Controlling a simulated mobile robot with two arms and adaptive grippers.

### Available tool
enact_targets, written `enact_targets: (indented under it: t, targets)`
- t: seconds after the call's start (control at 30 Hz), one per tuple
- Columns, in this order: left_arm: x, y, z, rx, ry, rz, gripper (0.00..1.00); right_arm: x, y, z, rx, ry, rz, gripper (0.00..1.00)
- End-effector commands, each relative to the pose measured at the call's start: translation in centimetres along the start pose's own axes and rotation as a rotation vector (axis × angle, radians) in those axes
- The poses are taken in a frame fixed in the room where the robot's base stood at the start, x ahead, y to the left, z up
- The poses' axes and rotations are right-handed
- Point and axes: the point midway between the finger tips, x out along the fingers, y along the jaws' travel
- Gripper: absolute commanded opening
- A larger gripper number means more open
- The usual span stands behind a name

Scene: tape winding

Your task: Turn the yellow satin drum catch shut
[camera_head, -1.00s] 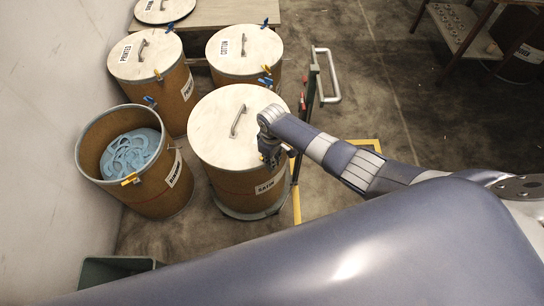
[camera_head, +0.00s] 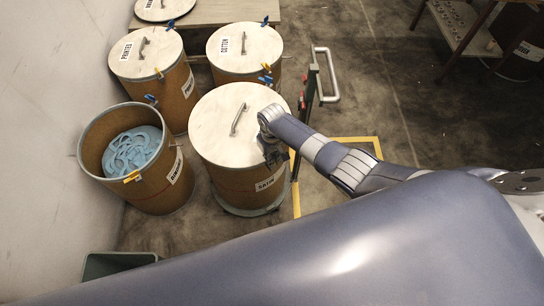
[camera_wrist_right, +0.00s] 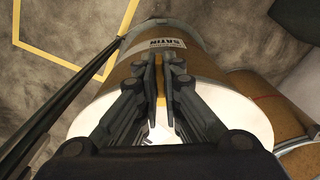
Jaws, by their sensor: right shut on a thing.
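The satin drum (camera_head: 222,177) is a brown drum with a pale round lid (camera_head: 215,125), a metal handle and a SATIN label. In the right wrist view the label (camera_wrist_right: 159,44) shows just beyond my fingertips. My right gripper (camera_head: 272,160) is at the drum's upper side, by the lid rim, above the label. In the wrist view its fingers (camera_wrist_right: 160,75) are nearly together, with a narrow yellow strip, the catch (camera_wrist_right: 160,90), between them. The fingers hide most of the catch, so its angle cannot be told. My left gripper is not in view.
An open drum (camera_head: 170,195) with blue tape inside stands left of the satin drum. The PRINTED drum (camera_head: 145,62) and COTTON drum (camera_head: 235,50) stand behind. A green cart frame with a pale handle (camera_head: 332,75) is close on the right.

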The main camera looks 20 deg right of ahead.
Motion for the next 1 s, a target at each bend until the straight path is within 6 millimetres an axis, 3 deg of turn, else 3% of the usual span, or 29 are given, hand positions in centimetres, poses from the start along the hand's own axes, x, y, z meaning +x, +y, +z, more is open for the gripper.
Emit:
enact_targets:
  t: [0.17, 0.2, 0.27, 0.7, 1.0]
  targets:
    - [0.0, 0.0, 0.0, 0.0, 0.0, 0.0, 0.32, -0.1, 0.0, -0.1, 0.003, 0.003, 0.0, 0.0]
    - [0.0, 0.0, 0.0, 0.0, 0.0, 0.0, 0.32, -0.1, 0.0, -0.1, 0.003, 0.003, 0.0, 0.16]
    - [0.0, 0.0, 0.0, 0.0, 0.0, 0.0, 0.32, -0.1, 0.0, -0.1, 0.002, 0.003, 0.0, 0.27]
    - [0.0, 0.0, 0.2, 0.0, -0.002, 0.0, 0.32, -0.4, 0.0, 0.0, 0.001, 0.001, 0.0, 0.27]
    - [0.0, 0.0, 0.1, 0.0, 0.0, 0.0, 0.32, -4.0, 0.0, -0.1, -0.001, 0.004, 0.0, 0.27]
